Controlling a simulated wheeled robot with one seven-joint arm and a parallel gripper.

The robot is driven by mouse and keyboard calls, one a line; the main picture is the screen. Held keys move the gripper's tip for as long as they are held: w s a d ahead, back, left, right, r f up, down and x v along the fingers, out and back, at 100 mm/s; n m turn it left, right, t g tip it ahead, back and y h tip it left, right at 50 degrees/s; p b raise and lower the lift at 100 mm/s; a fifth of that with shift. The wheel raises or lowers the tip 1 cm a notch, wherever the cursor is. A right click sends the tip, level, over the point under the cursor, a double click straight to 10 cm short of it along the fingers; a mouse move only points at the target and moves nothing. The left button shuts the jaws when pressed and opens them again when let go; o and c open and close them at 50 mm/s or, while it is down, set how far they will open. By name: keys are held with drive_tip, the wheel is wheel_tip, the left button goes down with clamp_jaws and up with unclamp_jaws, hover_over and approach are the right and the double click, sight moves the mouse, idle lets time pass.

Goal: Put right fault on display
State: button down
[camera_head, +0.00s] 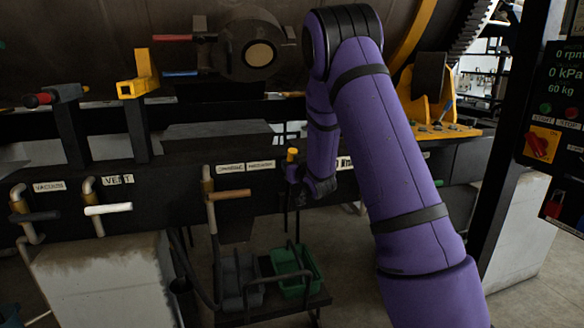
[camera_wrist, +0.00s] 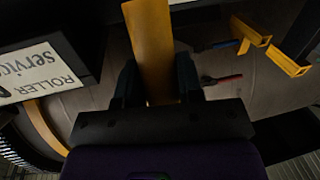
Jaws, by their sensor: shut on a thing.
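My gripper (camera_head: 295,173) is at the dark rail beneath the drum, partly hidden by my arm. In the wrist view, its dark fingers (camera_wrist: 155,82) are shut on a yellow-orange bar (camera_wrist: 149,40). The bar's end shows as a small yellow block (camera_head: 292,152) in the head view. At right, the display (camera_head: 567,72) reads 0 rpm, 0 kPa, 60 kg. Any fault text is cut off or unreadable.
Valves with a dark handle (camera_head: 35,216), white handle (camera_head: 108,209) and brown handle (camera_head: 229,194) line the rail, labelled VACUUM, VENT and one unclear. A yellow bracket (camera_head: 139,80) stands above. Green (camera_head: 296,268) and grey crates sit below. A ROLLER service sign (camera_wrist: 36,75) is near the gripper.

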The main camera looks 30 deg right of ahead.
drive_tip(key=shift+w+d+r+g, duration=0.2)
drive_tip(key=shift+w+g, duration=0.25)
drive_tip(key=shift+w, duration=0.3)
drive_tip(key=shift+w+d+r+g, duration=0.15)
drive_tip(key=shift+w+d+g, duration=0.2)
drive_tip(key=shift+w, duration=0.45)
drive_tip(key=shift+w+d+r+g, duration=0.15)
drive_tip(key=shift+w+g, duration=0.35)
drive_tip(key=shift+w, duration=0.25)
drive_tip(key=c, duration=0.8)
unclamp_jaws()
drive_tip(key=v, duration=1.1)
drive_tip(key=shift+w, duration=0.1)
drive_tip(key=shift+c, duration=0.3)
